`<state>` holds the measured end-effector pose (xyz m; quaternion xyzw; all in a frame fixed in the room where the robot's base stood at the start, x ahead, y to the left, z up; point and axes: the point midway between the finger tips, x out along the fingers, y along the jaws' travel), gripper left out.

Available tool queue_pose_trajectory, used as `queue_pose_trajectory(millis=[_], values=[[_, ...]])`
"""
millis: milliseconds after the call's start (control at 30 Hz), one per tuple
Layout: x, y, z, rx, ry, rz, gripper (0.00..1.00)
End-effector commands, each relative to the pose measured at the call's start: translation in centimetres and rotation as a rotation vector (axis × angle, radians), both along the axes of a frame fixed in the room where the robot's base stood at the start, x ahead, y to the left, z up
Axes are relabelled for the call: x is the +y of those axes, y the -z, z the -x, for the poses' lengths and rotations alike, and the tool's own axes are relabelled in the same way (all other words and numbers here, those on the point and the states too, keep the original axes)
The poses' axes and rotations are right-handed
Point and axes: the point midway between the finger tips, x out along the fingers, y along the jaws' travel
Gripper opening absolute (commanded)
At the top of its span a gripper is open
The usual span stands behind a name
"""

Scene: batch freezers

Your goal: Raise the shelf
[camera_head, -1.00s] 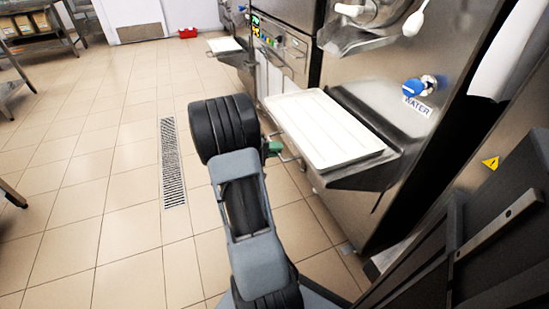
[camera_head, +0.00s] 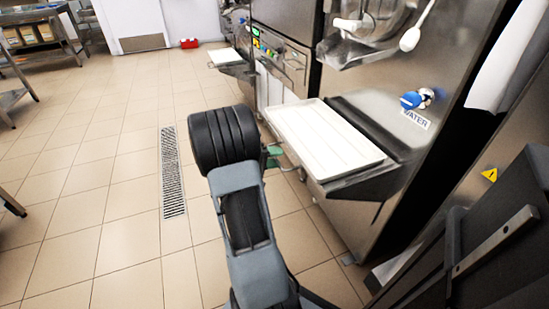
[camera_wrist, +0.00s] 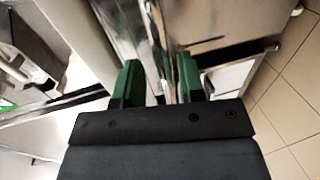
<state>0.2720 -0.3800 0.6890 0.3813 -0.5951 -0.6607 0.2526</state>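A metal shelf (camera_head: 367,184) juts from the front of the nearest freezer, with a white tray (camera_head: 325,137) lying on it. It looks level. My gripper (camera_head: 273,156), with green fingers, is beside the shelf's left edge, low and close to a thin metal rod or handle there; my arm partly hides it, so I cannot tell whether they touch. In the wrist view the two green fingers of my gripper (camera_wrist: 158,76) stand apart, with metal surfaces showing behind the gap and nothing clearly held.
The freezer has a blue water knob (camera_head: 412,101) above the shelf. A second shelf with a white tray (camera_head: 226,57) stands farther back. A floor drain (camera_head: 172,172) runs along the open tiled floor to the left. A red box (camera_head: 189,43) lies by the far wall.

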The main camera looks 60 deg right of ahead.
Motion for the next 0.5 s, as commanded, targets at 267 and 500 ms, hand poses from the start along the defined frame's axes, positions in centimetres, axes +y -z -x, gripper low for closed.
queue_pose_trajectory(millis=[267, 500], values=[[3.4, -1.1, -2.7, 0.000, -0.006, 0.001, 0.36], [7.2, -2.0, -5.5, 0.000, -0.005, 0.001, 0.36]])
